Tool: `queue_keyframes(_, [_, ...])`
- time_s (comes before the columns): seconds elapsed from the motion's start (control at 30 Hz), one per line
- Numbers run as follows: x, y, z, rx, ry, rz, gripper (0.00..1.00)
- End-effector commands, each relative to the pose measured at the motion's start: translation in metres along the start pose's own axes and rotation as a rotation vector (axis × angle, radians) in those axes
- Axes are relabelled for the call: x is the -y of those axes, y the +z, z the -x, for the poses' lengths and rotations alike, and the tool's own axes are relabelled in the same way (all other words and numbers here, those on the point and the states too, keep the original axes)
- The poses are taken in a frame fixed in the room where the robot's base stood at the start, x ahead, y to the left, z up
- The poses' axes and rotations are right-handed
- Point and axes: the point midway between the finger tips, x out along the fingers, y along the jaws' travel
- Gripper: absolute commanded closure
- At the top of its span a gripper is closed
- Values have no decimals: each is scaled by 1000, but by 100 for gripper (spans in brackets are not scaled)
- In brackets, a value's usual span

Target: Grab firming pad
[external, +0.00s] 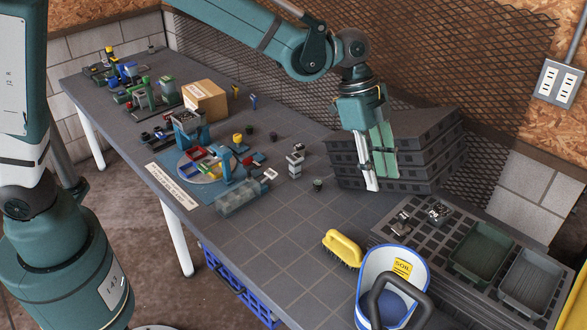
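I cannot tell for sure which thing is the firming pad. A small upright grey-and-white block (295,160) and a small dark cup-like piece (318,185) stand on the table left of my gripper. My gripper (374,180) points down in front of a stack of dark trays (415,155), right of these small pieces. A pale finger shows at its lower end. The view is too small to show its opening or whether anything is between the fingers.
A yellow brush (343,246) and a blue-and-white soil scoop (393,280) lie at the front. A dark cell tray (400,238) with green and grey bins is at right. A mixer-like assembly (205,165) and a cardboard box (205,101) stand left.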

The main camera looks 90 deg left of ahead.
Motion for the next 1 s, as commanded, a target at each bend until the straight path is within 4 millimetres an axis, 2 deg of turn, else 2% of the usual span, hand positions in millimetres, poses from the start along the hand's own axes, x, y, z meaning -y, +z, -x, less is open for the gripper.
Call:
queue_keyframes(0.2, [34,2,-34,-4,33,-58,67])
queue_keyframes(0.6, [84,13,-96,-19,90,-165,67])
queue_keyframes(0.8, [96,18,-114,-26,106,-195,67])
queue_keyframes(1.0, [98,19,-117,-28,109,-203,67])
